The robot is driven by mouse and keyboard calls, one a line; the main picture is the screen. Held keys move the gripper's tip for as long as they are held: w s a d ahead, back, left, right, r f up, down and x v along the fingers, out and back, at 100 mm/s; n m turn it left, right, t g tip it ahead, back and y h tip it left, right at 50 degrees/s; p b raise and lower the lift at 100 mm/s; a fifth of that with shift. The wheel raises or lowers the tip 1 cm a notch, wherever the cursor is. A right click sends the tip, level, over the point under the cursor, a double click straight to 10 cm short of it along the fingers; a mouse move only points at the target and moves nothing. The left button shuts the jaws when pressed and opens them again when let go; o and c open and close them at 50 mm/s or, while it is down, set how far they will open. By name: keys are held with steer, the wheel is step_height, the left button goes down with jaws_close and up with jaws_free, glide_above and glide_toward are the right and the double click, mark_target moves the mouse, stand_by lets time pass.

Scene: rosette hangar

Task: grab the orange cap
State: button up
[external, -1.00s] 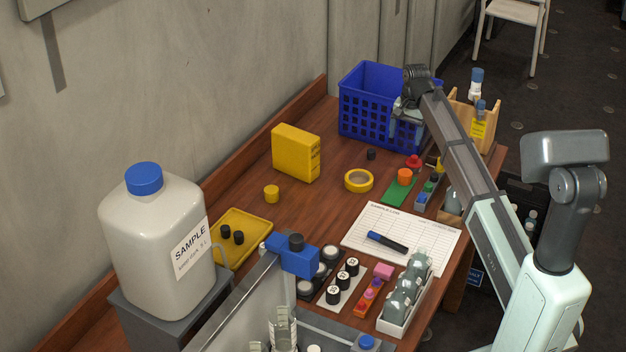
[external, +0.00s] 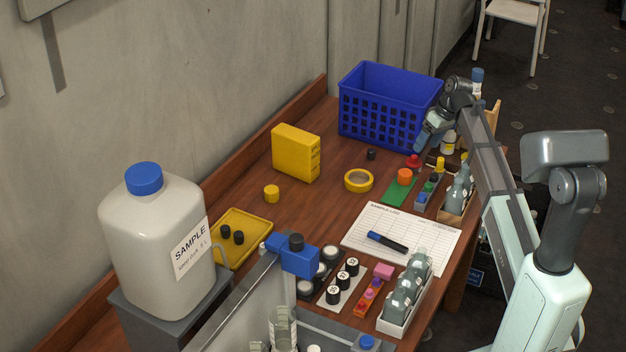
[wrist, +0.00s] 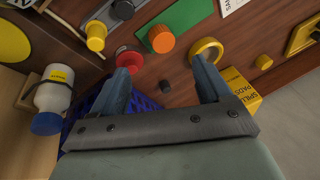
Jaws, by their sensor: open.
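The orange cap (external: 404,176) sits on a green pad (external: 396,191) near the right side of the wooden table. In the wrist view the orange cap (wrist: 161,39) is at the top middle, on the edge of the green pad (wrist: 188,20), beyond my fingertips. My gripper (external: 423,146) is above the table by the right end of the blue basket, up and right of the orange cap in the external view. In the wrist view my gripper (wrist: 161,66) has its two fingers wide apart with nothing between them.
A red cap (wrist: 129,58) is beside the orange one, near a fingertip. The blue basket (external: 377,128) stands behind. A white bottle (wrist: 53,92) is at the wrist view's left.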

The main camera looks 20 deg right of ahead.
mark_target(405, 172)
steer(key=a+f+n, duration=0.1)
steer(key=f+n, duration=0.2)
steer(key=f, duration=0.1)
steer(key=w+a+f+n, duration=0.1)
steer(key=a+f+n, duration=0.1)
steer(key=f+n, duration=0.1)
steer(key=w+a+f+n, duration=0.1)
steer(key=a+f+n, duration=0.1)
steer(key=f, duration=0.3)
steer(key=shift+w+a+f+n, duration=0.2)
steer(key=shift+w+f+n, duration=0.05)
steer(key=shift+n, duration=0.15)
stand_by(0.5)
steer(key=shift+c, duration=0.4)
steer(key=c, duration=1)
steer(key=shift+r, duration=0.1)
